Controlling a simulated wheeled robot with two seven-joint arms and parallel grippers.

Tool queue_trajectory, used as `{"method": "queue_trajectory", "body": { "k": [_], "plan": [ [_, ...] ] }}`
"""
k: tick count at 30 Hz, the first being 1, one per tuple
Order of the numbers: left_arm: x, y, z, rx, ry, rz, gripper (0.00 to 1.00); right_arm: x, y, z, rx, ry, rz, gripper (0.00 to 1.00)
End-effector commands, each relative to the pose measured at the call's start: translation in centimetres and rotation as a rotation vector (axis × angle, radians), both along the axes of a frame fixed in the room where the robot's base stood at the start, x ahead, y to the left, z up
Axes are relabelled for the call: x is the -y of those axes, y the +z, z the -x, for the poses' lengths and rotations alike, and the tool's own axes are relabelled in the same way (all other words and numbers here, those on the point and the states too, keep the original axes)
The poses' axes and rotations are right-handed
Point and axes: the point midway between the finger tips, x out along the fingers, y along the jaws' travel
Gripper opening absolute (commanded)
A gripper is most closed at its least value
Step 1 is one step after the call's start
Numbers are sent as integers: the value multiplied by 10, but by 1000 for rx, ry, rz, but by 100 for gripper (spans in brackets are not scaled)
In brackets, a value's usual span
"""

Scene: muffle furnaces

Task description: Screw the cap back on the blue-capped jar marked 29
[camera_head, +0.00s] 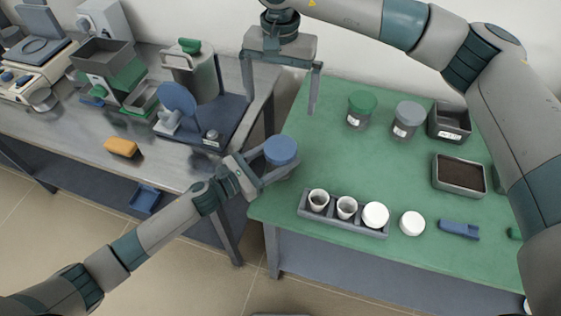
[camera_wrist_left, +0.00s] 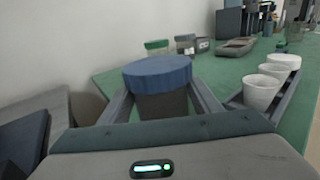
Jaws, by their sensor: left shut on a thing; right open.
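My left gripper (camera_head: 270,173) is shut on the jar's dark body (camera_wrist_left: 163,106), below the cap, with a finger on each side. No number is readable on this jar. My right gripper (camera_head: 281,108) is open and empty, pointing down above and slightly behind the jar, its fingers wide apart and clear of the cap.
A green-capped jar (camera_head: 361,110) and a grey-capped jar (camera_head: 407,120) stand farther back on the green table (camera_head: 330,165). A grey rack (camera_head: 345,222) with white crucibles lies to the front right. A steel bench (camera_head: 65,125) with equipment is at the left.

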Motion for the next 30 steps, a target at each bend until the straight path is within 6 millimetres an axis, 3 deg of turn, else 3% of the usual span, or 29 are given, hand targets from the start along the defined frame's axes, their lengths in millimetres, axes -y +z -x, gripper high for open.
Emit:
{"method": "queue_trajectory", "body": {
  "k": [5,6,8,22,30],
  "plan": [
    [0,0,0,0,0,0,0,0,0,0,0,0,0,100],
    [0,0,0,0,0,0,65,0,0,0,0,0,0,100],
    [0,0,0,0,0,0,79,0,0,0,0,0,0,100],
    [-5,-1,3,1,0,-1,79,0,-3,0,0,0,0,100],
    [-31,-3,21,0,1,-1,79,0,-14,0,0,0,0,100]
  ]
}}
